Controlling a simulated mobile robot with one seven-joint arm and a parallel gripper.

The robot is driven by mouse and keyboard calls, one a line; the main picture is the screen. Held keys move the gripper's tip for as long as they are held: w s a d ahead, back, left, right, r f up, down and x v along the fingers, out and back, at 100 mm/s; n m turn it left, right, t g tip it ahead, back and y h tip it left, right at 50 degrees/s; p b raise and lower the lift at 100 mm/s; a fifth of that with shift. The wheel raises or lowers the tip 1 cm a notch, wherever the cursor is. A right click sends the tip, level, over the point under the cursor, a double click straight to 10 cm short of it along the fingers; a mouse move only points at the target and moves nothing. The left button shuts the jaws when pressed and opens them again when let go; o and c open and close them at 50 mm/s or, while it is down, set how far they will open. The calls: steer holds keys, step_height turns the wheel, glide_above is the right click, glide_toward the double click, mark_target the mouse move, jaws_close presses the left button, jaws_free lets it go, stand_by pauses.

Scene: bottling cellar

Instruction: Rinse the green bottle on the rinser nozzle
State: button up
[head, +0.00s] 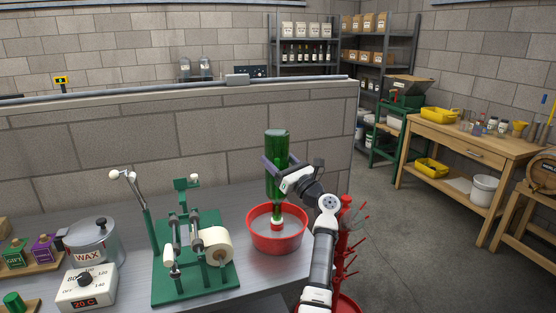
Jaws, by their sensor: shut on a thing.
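The green bottle (277,148) is upside down, its base up and its neck pointing down into the red rinser bowl (278,246). My gripper (275,172) is shut on the bottle's body from the right and front. The rinser nozzle is hardly visible; a white and red piece (277,224) shows at the bottle's mouth in the middle of the bowl. I cannot tell how far the nozzle reaches into the neck. The bowl stands on the grey metal bench near its right end.
A green labelling machine (188,292) with a paper roll (218,246) stands left of the bowl. A wax pot (92,243) and its dial box (88,288) are further left. A red bottle tree (346,240) stands close right of my arm. A block wall (240,140) runs behind the bench.

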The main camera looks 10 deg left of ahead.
mark_target(279, 132)
stand_by(0.3)
steer(key=shift+r+p, duration=0.6)
steer(key=shift+p, duration=0.15)
steer(key=shift+r, duration=2.1)
steer(key=shift+r, duration=2)
steer(key=shift+r, duration=0.35)
